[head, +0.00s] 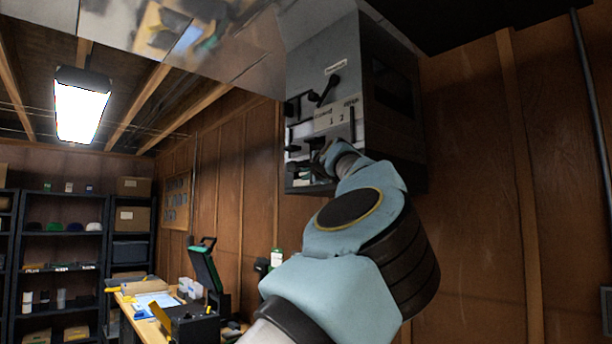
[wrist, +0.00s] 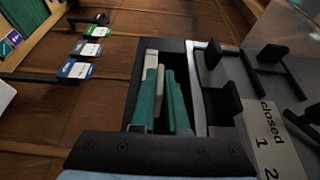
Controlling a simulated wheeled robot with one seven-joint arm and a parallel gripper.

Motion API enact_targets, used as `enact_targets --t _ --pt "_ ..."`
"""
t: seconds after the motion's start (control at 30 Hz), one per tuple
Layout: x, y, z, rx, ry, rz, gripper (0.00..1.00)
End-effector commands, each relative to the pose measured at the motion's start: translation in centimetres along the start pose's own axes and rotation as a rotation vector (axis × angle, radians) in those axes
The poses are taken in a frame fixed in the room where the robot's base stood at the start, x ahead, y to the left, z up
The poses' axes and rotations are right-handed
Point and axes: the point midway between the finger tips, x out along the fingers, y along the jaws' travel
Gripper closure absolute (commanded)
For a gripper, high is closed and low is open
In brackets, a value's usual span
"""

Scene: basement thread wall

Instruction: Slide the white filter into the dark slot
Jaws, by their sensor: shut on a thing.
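In the wrist view my gripper (wrist: 163,100) has two teal fingers close together. A thin pale strip (wrist: 160,92) shows edge-on between them and looks like the white filter; most of it is hidden. The fingers lie in front of a dark, box-like opening (wrist: 136,88) with a black rim, which seems to be the slot. I cannot tell how far the filter is inside it. In the head view my arm reaches up to the lower front of a grey cabinet (head: 308,82), and the wrist hides most of the gripper and filter there.
Black handles (head: 326,91) and a plate (head: 337,117) marked "closed", 1 and 2 are on the cabinet front, close beside the gripper. Small packets hang on pegs (wrist: 75,69) at the wrist view's left. A workbench (head: 150,328) and shelves stand farther back.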

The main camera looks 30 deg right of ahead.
Motion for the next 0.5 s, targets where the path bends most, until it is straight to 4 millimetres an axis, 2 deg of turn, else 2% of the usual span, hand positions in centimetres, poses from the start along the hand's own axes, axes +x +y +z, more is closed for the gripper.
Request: enact_targets --t 0.5 --pt "0.22 -0.11 -0.59 0.001 0.001 -0.001 1.00"
